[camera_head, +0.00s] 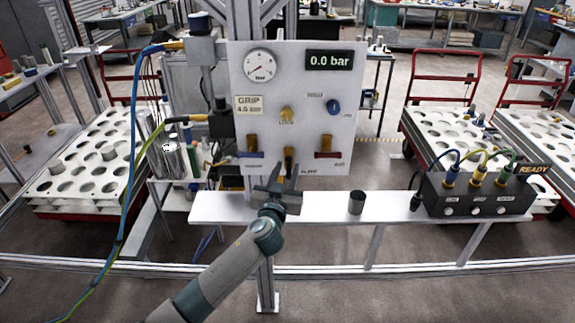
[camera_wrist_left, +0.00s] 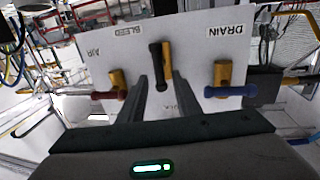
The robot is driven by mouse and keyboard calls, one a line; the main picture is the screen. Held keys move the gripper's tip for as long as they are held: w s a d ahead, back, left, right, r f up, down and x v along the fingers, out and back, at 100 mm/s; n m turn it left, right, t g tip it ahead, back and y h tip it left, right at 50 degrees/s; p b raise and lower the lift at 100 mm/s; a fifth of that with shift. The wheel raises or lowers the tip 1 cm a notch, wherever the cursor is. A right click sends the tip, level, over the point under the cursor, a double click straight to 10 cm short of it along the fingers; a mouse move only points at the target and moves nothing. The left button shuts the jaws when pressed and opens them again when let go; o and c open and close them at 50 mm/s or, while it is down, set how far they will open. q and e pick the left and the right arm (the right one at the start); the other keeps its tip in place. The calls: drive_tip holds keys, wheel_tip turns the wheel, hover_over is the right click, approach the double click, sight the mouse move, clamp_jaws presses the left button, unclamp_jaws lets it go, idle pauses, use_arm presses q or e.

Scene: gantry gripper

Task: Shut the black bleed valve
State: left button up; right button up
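The black bleed valve (camera_head: 289,160) is at the bottom middle of the white panel, with a yellow body and a black handle that looks upright. It also shows in the left wrist view (camera_wrist_left: 156,55), which is upside down. My left gripper (camera_head: 277,178) is just in front of and below it. In the wrist view the gripper's two dark fingers (camera_wrist_left: 162,88) are apart and point at the valve, with the handle's near end between them in the picture. I cannot tell whether they touch it. My right gripper is out of view.
A blue-handled valve (camera_head: 250,154) and a red-handled valve (camera_head: 327,154) flank the black one closely. A gauge (camera_head: 260,65) and a 0.0 bar display (camera_head: 329,60) sit above. The shelf (camera_head: 325,205) below holds a dark cup (camera_head: 357,202) and a connector box (camera_head: 478,194).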

use_arm(q)
drive_tip(key=shift+w+d, duration=0.1)
drive_tip(key=shift+w, duration=0.7)
drive_tip(key=shift+c, duration=0.4)
clamp_jaws()
